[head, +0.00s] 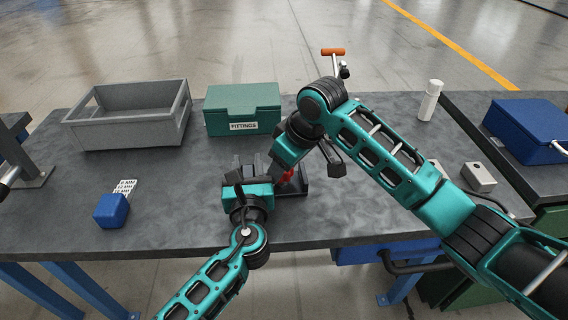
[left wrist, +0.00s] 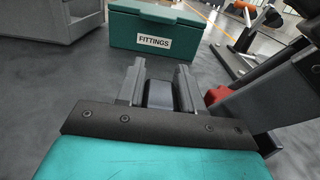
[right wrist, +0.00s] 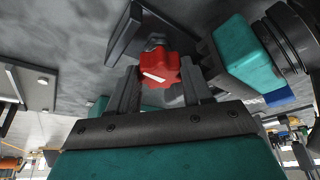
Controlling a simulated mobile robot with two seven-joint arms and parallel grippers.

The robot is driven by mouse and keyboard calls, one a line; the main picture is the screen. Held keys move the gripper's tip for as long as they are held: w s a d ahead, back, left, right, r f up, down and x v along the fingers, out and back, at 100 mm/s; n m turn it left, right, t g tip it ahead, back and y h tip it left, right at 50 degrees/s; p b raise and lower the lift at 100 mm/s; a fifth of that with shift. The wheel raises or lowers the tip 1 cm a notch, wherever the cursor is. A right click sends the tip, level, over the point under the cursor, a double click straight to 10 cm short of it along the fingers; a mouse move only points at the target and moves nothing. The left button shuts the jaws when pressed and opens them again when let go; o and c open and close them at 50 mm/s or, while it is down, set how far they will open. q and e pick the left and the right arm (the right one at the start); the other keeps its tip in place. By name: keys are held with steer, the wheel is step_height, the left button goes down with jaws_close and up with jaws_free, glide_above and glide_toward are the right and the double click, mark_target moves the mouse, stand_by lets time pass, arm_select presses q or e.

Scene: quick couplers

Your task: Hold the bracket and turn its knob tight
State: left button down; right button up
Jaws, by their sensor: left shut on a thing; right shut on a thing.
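The red lobed knob (right wrist: 160,70) with a white mark sits between the fingers of my right gripper (right wrist: 158,92), which is shut on it. In the head view the knob (head: 286,176) is mostly hidden by my right arm. The dark grey bracket (head: 304,188) stands on the bench, partly covered by both grippers. My left gripper (left wrist: 158,85) is shut on a dark grey block-like part of the bracket (left wrist: 160,94). In the head view my left gripper (head: 250,168) is just left of the knob. Red also shows right of its fingers in the left wrist view.
A grey open bin (head: 130,138) and a green FITTINGS box (head: 243,109) stand behind. A blue block (head: 111,211) with a label card lies at left. A white bottle (head: 429,101), a small metal block (head: 479,177) and a blue case (head: 530,130) are at right.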

steer(key=shift+s, duration=0.1)
steer(key=o, duration=0.9)
steer(key=shift+o, duration=0.7)
steer(key=shift+a, duration=0.1)
steer(key=shift+s+r, duration=0.1)
steer(key=shift+r, duration=0.15)
steer(key=v, duration=0.7)
steer(key=shift+d+r, duration=0.2)
steer(key=shift+d, duration=0.15)
